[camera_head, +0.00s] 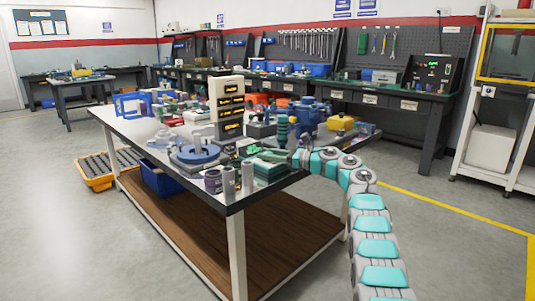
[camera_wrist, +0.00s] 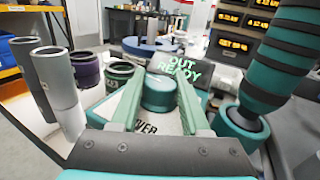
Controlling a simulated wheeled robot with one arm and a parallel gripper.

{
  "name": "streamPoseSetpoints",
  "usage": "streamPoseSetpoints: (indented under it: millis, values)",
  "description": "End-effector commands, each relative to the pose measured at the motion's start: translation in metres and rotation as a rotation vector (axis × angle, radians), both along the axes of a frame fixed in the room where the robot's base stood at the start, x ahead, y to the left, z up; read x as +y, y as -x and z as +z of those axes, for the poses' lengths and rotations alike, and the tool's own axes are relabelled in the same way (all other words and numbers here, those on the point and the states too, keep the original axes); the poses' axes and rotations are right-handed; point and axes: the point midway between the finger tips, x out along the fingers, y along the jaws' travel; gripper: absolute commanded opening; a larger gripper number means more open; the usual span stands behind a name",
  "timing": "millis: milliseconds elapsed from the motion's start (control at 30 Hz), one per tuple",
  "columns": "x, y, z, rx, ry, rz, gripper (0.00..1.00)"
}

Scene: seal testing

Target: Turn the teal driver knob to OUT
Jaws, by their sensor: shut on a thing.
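The teal driver knob (camera_wrist: 158,94) stands upright on a pale panel in the wrist view. Dark lettering ending in "VER" shows in front of it. My gripper (camera_wrist: 158,84) has its two pale green fingers on either side of the knob, shut on it. A small dark display (camera_wrist: 184,58) behind the knob reads "OUT READY" in green letters. In the head view my gripper (camera_head: 272,155) reaches in from the right over the near end of the workbench, and the knob cannot be made out there. The display (camera_head: 247,148) shows there as a green glow.
A teal and black ribbed column (camera_wrist: 282,62) stands close on the right. Grey cylinders (camera_wrist: 56,80) and a dark green ring (camera_wrist: 119,73) stand on the left. A blue round fixture (camera_head: 198,152) sits left of my gripper on the crowded workbench (camera_head: 150,128).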

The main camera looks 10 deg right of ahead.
Motion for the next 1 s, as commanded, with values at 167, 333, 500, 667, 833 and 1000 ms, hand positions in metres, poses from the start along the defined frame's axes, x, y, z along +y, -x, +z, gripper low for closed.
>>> streamPoseSetpoints:
  millis: [167, 333, 500, 667, 833, 1000]
  values:
    - [-0.001, 0.0, 0.002, -0.003, -0.002, -0.003, 0.0]
    - [-0.001, 0.0, 0.002, -0.003, -0.002, -0.002, 0.51]
    - [0.0, 0.0, 0.002, -0.002, -0.001, -0.002, 0.7]
    - [0.0, 0.0, 0.001, -0.001, 0.0, -0.001, 0.76]
    - [-0.002, 0.001, 0.0, -0.001, 0.0, -0.001, 0.76]
    - [-0.016, 0.007, -0.002, -0.002, 0.0, -0.004, 0.76]
